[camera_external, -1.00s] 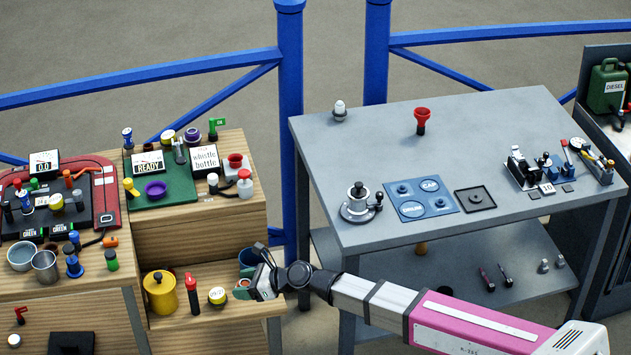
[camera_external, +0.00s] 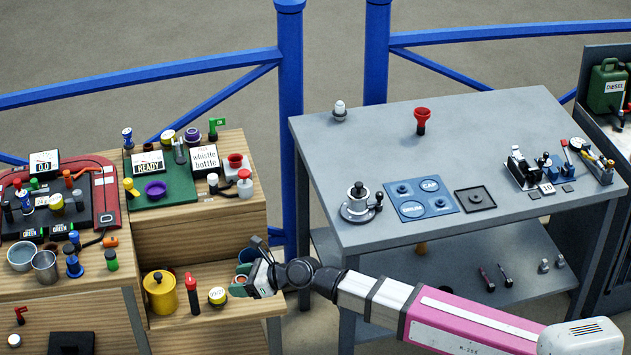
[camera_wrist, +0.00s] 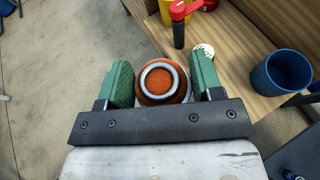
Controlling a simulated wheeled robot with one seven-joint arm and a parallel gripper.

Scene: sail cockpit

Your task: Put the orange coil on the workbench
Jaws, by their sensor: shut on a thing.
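The orange coil (camera_wrist: 162,82) is between the green finger pads of my gripper (camera_wrist: 163,85) in the wrist view. A pale ring lies on its top. My gripper is shut on it. In the external view my gripper (camera_external: 252,279) is at the right end of the lower wooden shelf, and the coil is a small orange spot between its fingers. Whether the coil touches the shelf below, I cannot tell. The grey workbench (camera_external: 440,130) stands to the right, with its top higher than my gripper.
A blue cup (camera_wrist: 282,73) stands close to the right of my gripper in the wrist view. A yellow pot (camera_external: 160,292), a red flare-like stick (camera_external: 192,294) and a small yellow-white jar (camera_external: 217,297) stand on the lower shelf. The workbench's middle and left-rear top are mostly clear.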

